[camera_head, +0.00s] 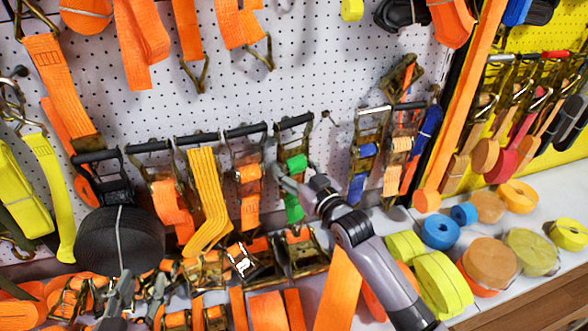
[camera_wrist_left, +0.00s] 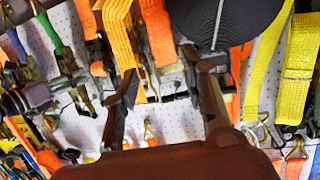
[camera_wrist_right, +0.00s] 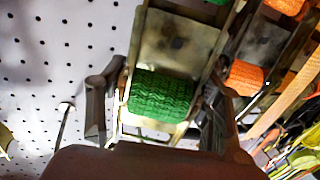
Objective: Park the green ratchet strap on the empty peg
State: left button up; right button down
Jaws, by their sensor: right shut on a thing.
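The green ratchet strap (camera_head: 293,205) hangs on the pegboard, with a metal ratchet body and a dark handle bar at its top. In the right wrist view its green webbing (camera_wrist_right: 160,95) lies between the fingers of my right gripper (camera_wrist_right: 158,108), which is shut on it. In the head view my right gripper (camera_head: 290,180) covers part of the strap. A bare peg (camera_head: 328,118) sticks out just right of the strap's handle; a pin with a pale tip (camera_wrist_right: 66,108) shows in the right wrist view. My left gripper (camera_wrist_left: 165,75) is open and empty, low at the left (camera_head: 122,290).
Blue ratchet straps (camera_head: 361,165) hang to the right, orange and yellow (camera_head: 205,195) ones to the left. A large black roll (camera_head: 120,240) is near my left gripper. Rolled straps (camera_head: 440,285) crowd the shelf. Bare pegboard (camera_head: 320,60) lies above.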

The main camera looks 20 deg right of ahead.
jog(key=shift+w+r, duration=0.15)
jog(key=shift+w, duration=0.2)
jog(key=shift+w+f, duration=0.45)
jog(key=shift+w, duration=0.1)
pick_arm(q)
jog(key=shift+w+d+r+t+h, duration=0.2)
jog(key=shift+r+t, duration=0.2)
jog(key=shift+r, duration=0.25)
jog(key=shift+w+d+r+t+h, duration=0.1)
jog(key=shift+w+r+t, duration=0.1)
jog(key=shift+r+t, duration=0.35)
pick_arm(e)
jog(key=shift+f, duration=0.1)
pick_arm(q)
jog(key=shift+s+f, duration=0.1)
pick_arm(e)
jog(key=c, duration=0.5)
grip_release()
jog(key=shift+o, duration=0.6)
jog(key=shift+f, duration=0.15)
